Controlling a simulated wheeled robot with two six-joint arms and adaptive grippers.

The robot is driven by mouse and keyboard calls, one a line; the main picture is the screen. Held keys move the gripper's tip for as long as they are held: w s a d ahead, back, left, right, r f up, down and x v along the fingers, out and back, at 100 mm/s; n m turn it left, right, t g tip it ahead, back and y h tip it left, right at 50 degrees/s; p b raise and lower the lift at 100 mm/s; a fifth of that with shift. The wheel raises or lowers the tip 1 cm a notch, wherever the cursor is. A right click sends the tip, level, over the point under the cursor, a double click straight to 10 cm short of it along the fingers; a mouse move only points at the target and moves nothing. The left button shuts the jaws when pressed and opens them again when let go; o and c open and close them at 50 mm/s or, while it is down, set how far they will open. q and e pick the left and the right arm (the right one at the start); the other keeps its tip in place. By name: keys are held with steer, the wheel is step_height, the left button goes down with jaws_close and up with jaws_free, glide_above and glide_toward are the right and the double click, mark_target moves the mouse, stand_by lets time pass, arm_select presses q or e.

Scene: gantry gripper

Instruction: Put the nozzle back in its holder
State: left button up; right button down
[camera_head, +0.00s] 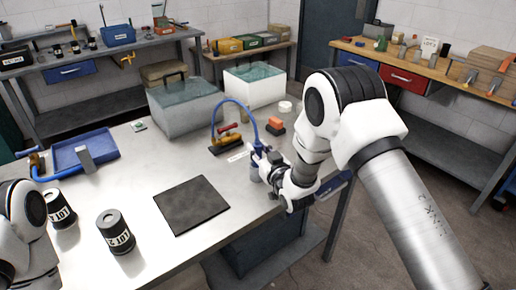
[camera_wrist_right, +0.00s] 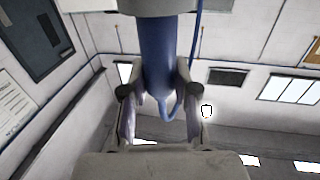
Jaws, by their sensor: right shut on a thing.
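My right gripper (camera_head: 268,165) is shut on the blue nozzle (camera_head: 257,151) above the right part of the grey table. The nozzle also shows in the right wrist view (camera_wrist_right: 158,50), upright between both fingers (camera_wrist_right: 160,105). A thin blue hose (camera_head: 226,101) arches from the nozzle to a brass valve block with a red handle (camera_head: 226,142). A short grey cylinder (camera_head: 254,174) shows just under the nozzle; I cannot tell whether it is the holder or touches the nozzle. My left arm shows at the lower left, but its gripper is out of view.
A dark square mat (camera_head: 191,204) lies on the table front. Two dark labelled canisters (camera_head: 116,232) stand at the left near a blue tray (camera_head: 84,151). Two clear-topped tanks (camera_head: 184,108) and an orange-topped block (camera_head: 275,126) stand behind.

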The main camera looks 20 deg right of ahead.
steer(key=c, duration=0.9)
jaws_free()
steer(key=shift+w+f, duration=0.1)
steer(key=shift+f, duration=0.1)
steer(key=shift+r, duration=0.15)
steer(key=shift+s, duration=0.2)
steer(key=s, duration=0.4)
steer(key=s+d+b, duration=0.1)
steer(key=s, duration=0.2)
steer(key=s+b, duration=0.1)
steer(key=s, duration=0.3)
steer(key=shift+s+d, duration=0.3)
steer(key=shift+d, duration=0.1)
